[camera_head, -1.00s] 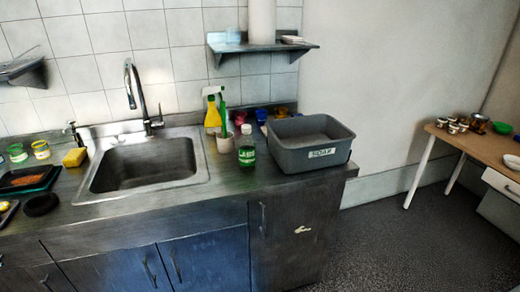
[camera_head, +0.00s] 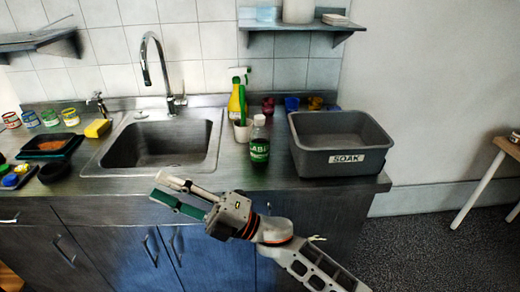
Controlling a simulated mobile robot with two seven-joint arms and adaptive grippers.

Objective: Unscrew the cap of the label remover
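The label remover is a small bottle of green liquid (camera_head: 259,146) with a green label and a white cap (camera_head: 259,119). It stands upright on the metal counter, between the sink and the grey tub. My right gripper (camera_head: 158,186) is in front of the counter edge, below and left of the bottle and apart from it. Its two fingers, one pale and one green, are spread with nothing between them. They point left, away from the bottle. My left gripper is not in view.
The grey SOAK tub (camera_head: 340,160) stands close to the right of the bottle. A cup with a green-handled brush (camera_head: 242,130) and a yellow spray bottle (camera_head: 236,103) are just behind it. The sink (camera_head: 165,145) is left. Counter space in front of the bottle is clear.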

